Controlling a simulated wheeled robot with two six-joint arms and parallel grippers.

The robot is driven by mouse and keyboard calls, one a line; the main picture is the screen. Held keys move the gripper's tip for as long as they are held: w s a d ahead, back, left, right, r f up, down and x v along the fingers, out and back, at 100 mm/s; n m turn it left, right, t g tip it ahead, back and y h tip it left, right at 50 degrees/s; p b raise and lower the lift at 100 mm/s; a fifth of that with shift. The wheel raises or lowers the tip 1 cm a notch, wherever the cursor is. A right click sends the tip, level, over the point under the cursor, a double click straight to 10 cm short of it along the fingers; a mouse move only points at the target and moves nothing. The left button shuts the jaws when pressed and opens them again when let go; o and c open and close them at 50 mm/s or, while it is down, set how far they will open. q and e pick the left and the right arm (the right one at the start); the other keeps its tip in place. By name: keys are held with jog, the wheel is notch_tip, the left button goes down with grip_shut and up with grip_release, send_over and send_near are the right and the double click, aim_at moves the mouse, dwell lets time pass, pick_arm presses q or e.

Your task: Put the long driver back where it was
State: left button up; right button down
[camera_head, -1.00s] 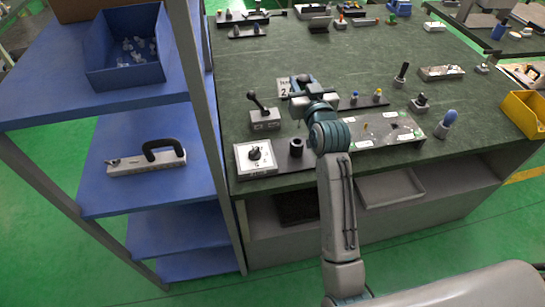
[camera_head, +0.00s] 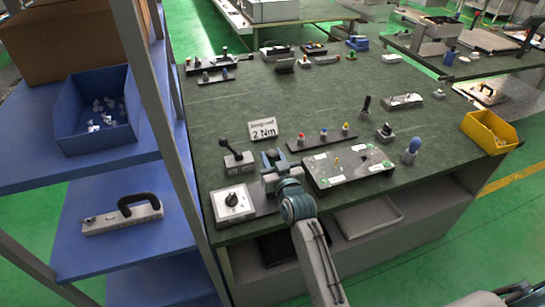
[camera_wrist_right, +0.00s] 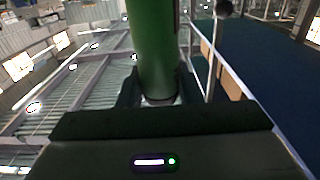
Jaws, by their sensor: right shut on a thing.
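My right gripper (camera_head: 271,160) is over the front of the green bench, between the white knob box and the grey fixture plate. In the right wrist view it is shut on a long driver, a green cylinder (camera_wrist_right: 153,45) standing between the fingers. In the head view my gripper hides most or all of this driver; its tip cannot be seen. A dark base plate (camera_head: 262,204) lies beside the white knob box (camera_head: 232,203), and the gripper covers its far part. A dark rack (camera_head: 302,146) behind holds red-, blue- and yellow-topped pieces. My left gripper is not in view.
A lever box (camera_head: 236,161) and a "2 Nm" sign (camera_head: 263,129) stand close by. The grey fixture plate (camera_head: 350,168) is just right of my gripper. A rack post (camera_head: 165,110) rises at the left. The bench middle (camera_head: 225,105) is clear.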

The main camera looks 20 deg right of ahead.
jog(key=shift+f, duration=0.1)
jog(key=c, duration=1)
grip_release()
jog(key=shift+f, duration=0.1)
